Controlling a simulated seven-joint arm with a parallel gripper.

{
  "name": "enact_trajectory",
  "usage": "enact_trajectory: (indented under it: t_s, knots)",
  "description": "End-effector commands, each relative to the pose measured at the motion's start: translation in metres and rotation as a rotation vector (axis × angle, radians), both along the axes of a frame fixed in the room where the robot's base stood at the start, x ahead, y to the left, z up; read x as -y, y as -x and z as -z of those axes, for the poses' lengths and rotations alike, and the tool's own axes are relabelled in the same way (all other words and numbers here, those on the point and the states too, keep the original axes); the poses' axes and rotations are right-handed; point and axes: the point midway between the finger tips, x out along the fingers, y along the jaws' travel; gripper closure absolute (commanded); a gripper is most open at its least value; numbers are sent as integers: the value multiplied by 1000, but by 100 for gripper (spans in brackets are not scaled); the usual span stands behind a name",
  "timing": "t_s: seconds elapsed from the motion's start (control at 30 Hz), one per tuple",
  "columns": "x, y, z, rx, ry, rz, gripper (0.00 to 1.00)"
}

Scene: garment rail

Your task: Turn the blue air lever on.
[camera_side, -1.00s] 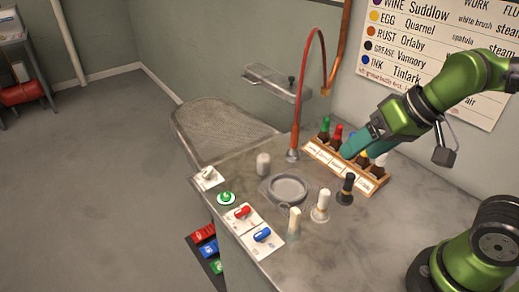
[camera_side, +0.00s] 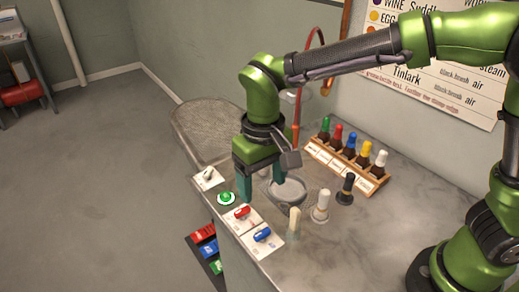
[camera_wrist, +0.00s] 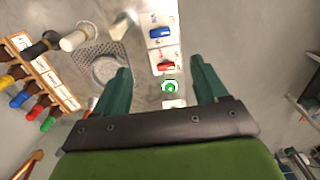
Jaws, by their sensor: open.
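The blue air lever (camera_side: 262,234) sits on a white plate at the front edge of the counter. It also shows at the top of the wrist view (camera_wrist: 160,33), lying across its plate. My gripper (camera_side: 261,188) points down above the counter, behind and to the left of the blue lever, apart from it. In the wrist view my gripper (camera_wrist: 160,82) has its two teal fingers wide apart with nothing held between them. The red lever (camera_side: 242,212) and the green button (camera_side: 226,198) are nearer to the fingers than the blue lever.
A rack (camera_side: 345,165) of several coloured bottles stands at the back right. A round dish (camera_side: 288,190), a white-topped brush (camera_side: 320,206), a black-topped brush (camera_side: 346,189) and a pale upright block (camera_side: 294,223) stand right of the levers. A white switch (camera_side: 208,177) is at the left.

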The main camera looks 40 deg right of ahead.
Motion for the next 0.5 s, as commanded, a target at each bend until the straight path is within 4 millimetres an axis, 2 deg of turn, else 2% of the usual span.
enact_trajectory:
  t_s: [0.1,0.5]
  knots:
    - [1,1,27,-5,5,0,28]
    - [1,1,112,-3,3,0,28]
